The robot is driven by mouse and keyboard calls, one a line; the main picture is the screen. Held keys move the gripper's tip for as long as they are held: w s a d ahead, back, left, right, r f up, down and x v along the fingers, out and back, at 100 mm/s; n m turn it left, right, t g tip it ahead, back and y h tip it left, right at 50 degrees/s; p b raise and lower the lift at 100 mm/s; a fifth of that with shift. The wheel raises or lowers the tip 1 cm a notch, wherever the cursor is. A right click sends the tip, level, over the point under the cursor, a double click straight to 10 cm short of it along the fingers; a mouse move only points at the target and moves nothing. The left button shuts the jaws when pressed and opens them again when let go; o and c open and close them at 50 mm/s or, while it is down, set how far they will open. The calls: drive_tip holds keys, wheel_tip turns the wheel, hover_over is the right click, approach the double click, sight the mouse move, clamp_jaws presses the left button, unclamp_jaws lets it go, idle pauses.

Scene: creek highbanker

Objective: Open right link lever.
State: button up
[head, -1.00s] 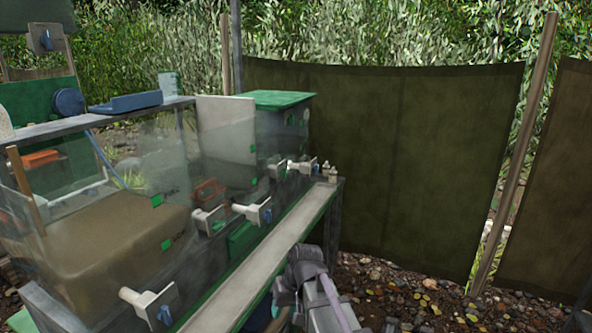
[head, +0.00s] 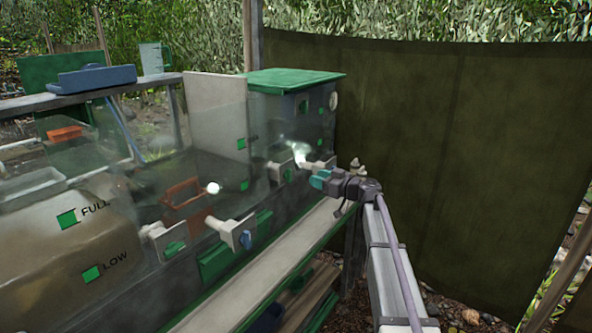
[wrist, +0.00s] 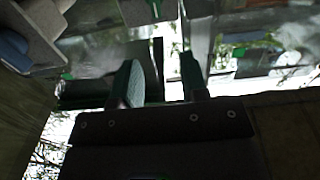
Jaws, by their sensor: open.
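Several white valve fittings with small blue or green levers stick out of the tank front in the head view. At the right end are a valve with a green lever (head: 288,175) and, beside it, a white valve (head: 318,163) whose lever is hidden or unclear behind my gripper. My gripper (head: 319,180) is open at this right end, close in front of these valves. In the wrist view my gripper (wrist: 163,82) shows two parted fingers with nothing clearly between them. A blue part (wrist: 12,48) by a pale plate lies at the upper left there. I cannot tell whether the fingers touch anything.
Nearer along the tank are a valve with a green lever (head: 174,248) and one with a blue lever (head: 246,239). A pale trough (head: 245,293) runs below them. A green-lidded box (head: 292,80) stands at the tank's far end. A dark cloth screen (head: 430,150) hangs behind.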

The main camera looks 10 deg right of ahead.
sight(291, 170)
drive_tip(key=x, duration=1)
drive_tip(key=shift+w+a+f, duration=0.15)
drive_tip(key=shift+w, duration=0.25)
drive_tip(key=c, duration=0.7)
